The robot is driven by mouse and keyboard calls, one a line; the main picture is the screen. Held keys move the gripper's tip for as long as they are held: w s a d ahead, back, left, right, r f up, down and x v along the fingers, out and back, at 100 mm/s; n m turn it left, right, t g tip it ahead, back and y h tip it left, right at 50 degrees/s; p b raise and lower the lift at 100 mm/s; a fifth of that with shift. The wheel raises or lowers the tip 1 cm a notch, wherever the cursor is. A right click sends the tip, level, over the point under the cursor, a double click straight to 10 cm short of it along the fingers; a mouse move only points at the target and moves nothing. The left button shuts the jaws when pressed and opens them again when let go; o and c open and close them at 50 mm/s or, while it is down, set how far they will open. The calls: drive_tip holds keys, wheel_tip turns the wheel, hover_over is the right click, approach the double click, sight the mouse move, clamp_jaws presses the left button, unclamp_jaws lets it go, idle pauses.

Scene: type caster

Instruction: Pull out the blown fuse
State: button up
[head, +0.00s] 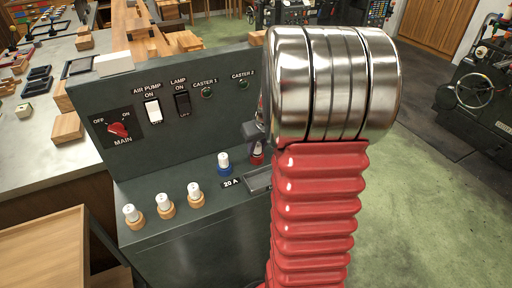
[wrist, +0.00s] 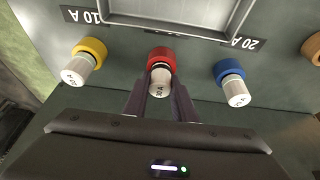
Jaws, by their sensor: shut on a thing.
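My gripper (wrist: 160,88) is shut on the white 30 A fuse (wrist: 160,82), with a finger on each side of it. No sign of which fuse is blown can be made out.
A blue-ringed fuse (wrist: 233,84) and a yellow-ringed fuse (wrist: 81,64) flank my gripper closely. Several orange-ringed fuses, one here (head: 164,205), stand along the panel ledge. The upright panel has a red main switch (head: 118,130). A recessed tray (head: 259,180) lies beside the 20 A label.

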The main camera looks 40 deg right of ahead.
clamp_jaws()
drive_tip(key=shift+r, duration=0.75)
idle(0.5)
drive_tip(key=shift+r, duration=2.2)
drive_tip(key=shift+a, duration=0.1)
